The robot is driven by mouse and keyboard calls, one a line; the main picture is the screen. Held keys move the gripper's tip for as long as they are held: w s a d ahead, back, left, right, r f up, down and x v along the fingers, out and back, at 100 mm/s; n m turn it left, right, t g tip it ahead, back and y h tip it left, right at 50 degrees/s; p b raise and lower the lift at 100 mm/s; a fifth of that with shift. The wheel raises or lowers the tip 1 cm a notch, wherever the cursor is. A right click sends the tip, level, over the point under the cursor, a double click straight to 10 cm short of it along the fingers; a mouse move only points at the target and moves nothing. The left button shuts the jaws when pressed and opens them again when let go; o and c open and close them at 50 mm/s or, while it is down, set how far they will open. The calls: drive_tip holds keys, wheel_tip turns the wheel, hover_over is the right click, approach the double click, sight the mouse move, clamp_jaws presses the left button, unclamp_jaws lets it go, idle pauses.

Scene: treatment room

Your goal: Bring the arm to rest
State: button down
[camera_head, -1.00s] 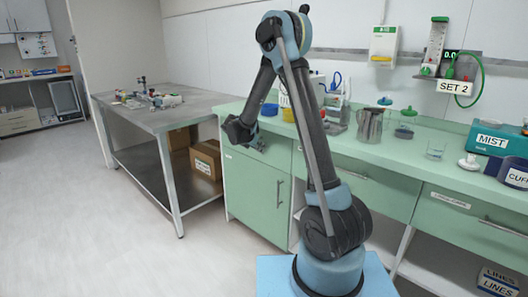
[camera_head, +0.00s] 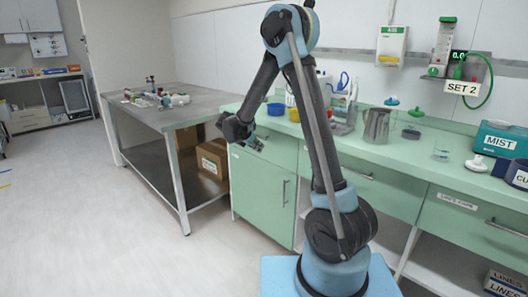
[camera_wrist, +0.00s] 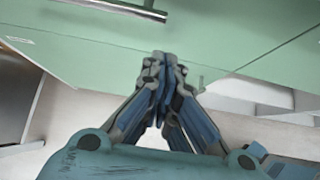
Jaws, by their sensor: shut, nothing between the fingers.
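My arm stands raised and bent at the elbow in the head view, its forearm reaching down to the left. My gripper (camera_head: 256,144) hangs in front of the green counter's near left end, small and partly dark in that view. In the wrist view my gripper (camera_wrist: 160,62) has its two fingers together at the tips, with nothing between them. Green drawer fronts (camera_wrist: 220,35) and a metal handle (camera_wrist: 125,8) show beyond the fingertips. I cannot tell how far the tips are from the fronts.
The green counter (camera_head: 400,165) carries a metal jug (camera_head: 376,125), a blue bowl (camera_head: 276,109), a yellow cup (camera_head: 294,114) and a teal MIST box (camera_head: 500,140). A grey table (camera_head: 150,115) with small items stands left, a cardboard box (camera_head: 213,158) below it. The floor at left is clear.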

drive_tip(key=v, duration=0.6)
drive_tip(key=s+d+r+m+g+y, duration=0.1)
drive_tip(key=s+d+r+m+g, duration=0.15)
drive_tip(key=s+d+m, duration=0.55)
drive_tip(key=s+d+r+m+g+y, duration=0.1)
drive_tip(key=s+d+r+m+y, duration=0.2)
drive_tip(key=s+d, duration=0.8)
drive_tip(key=s+d+f+m+y, duration=0.1)
drive_tip(key=s+f+m, duration=0.3)
drive_tip(key=s+m, duration=0.4)
drive_tip(key=s+d+f+m+g+y, duration=0.1)
drive_tip(key=s+d+f+m, duration=0.3)
drive_tip(key=s, duration=1.1)
drive_tip(key=f+m, duration=0.1)
drive_tip(key=m, duration=0.2)
drive_tip(key=shift+s+d+m+y, duration=0.2)
drive_tip(key=shift+d+m+y, duration=0.1)
drive_tip(key=shift+m+y, duration=0.1)
drive_tip(key=shift+w+f, duration=0.2)
drive_tip(key=shift+w, duration=0.25)
